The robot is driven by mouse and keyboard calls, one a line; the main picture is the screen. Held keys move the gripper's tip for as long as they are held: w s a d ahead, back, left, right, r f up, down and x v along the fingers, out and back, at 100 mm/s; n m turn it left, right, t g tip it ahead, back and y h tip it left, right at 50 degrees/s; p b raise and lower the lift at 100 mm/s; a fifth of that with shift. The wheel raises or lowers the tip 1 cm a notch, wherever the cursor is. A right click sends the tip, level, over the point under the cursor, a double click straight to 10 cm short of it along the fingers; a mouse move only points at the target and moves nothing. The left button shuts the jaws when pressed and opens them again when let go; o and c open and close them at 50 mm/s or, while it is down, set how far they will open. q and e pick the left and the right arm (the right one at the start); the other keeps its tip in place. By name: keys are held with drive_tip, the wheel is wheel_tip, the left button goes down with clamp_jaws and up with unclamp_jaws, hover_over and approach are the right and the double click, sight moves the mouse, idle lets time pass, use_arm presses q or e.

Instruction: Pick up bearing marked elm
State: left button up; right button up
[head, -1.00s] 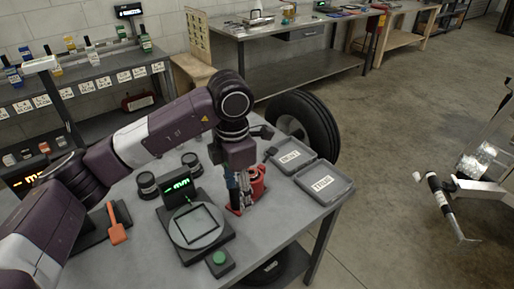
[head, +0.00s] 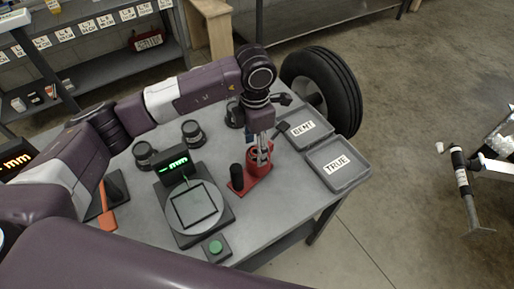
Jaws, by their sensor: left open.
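No marking that reads elm can be made out. Several dark round pieces stand on the grey table (head: 290,205): one at the left (head: 145,156), one beside it (head: 192,133), and one partly hidden behind my wrist (head: 234,115). Whether they are bearings I cannot tell. My left gripper (head: 262,153) points down, open, over a red stand (head: 246,186) with a black post (head: 237,174). Its fingers overlap the stand's red upright part; whether they touch it is unclear. My right gripper is not in view.
A gauge with a round plate (head: 196,212) and green display stands at the table's middle, with a green button (head: 215,247) in front. Grey trays marked BENT (head: 305,130) and TRUE (head: 338,166) lie to the right. A tyre (head: 330,90) stands behind. An orange-handled tool (head: 107,210) lies left.

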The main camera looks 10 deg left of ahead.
use_arm(q)
drive_tip(key=shift+f, duration=0.3)
drive_tip(key=shift+s, duration=0.2)
drive_tip(key=shift+c, duration=0.2)
drive_tip(key=shift+s+f, duration=0.1)
drive_tip(key=shift+f, duration=0.05)
clamp_jaws()
drive_tip(key=shift+a, duration=0.1)
